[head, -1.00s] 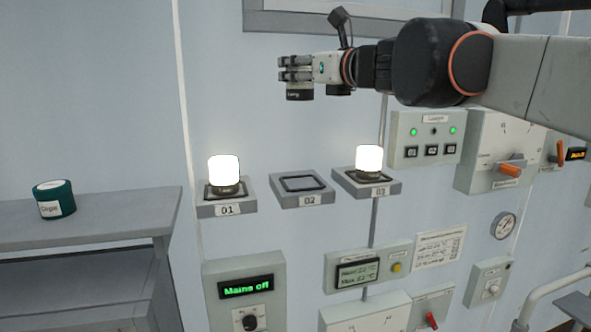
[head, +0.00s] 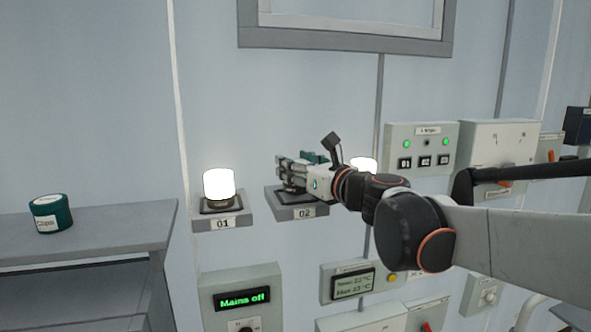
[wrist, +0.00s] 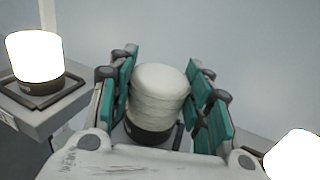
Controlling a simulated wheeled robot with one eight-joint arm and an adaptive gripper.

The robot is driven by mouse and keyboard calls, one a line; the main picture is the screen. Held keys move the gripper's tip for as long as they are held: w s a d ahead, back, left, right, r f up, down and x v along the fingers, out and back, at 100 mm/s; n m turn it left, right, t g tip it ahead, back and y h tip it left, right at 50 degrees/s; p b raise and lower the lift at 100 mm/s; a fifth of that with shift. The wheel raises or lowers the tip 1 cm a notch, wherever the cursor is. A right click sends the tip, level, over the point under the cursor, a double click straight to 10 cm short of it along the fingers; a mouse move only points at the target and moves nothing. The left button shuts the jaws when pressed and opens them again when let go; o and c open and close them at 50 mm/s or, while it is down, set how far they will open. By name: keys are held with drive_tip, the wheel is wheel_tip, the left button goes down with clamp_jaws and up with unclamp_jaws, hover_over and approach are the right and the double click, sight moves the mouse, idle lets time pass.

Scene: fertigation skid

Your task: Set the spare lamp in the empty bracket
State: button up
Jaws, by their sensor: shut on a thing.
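The spare lamp (wrist: 158,95) is unlit, with a ribbed off-white cover and a dark base. It stands upright between the teal finger pads of my gripper (head: 288,172), which is shut on it. The gripper is at bracket 02 (head: 302,213), the middle bracket, with the lamp's base at its top plate. The gripper hides most of the lamp in the head view, and the lamp covers the bracket's recess in the wrist view. I cannot tell whether the base is fully seated.
A lit lamp (head: 219,184) stands on bracket 01 (head: 198,222) to the left. Another lit lamp (head: 364,165) is partly hidden behind my wrist to the right. A grey shelf (head: 110,228) holds a green tin (head: 50,214). A "Mains off" panel (head: 270,284) is below.

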drive_tip(key=shift+f, duration=0.55)
drive_tip(key=o, duration=1.1)
drive_tip(key=shift+f, duration=0.15)
drive_tip(key=shift+o, duration=0.2)
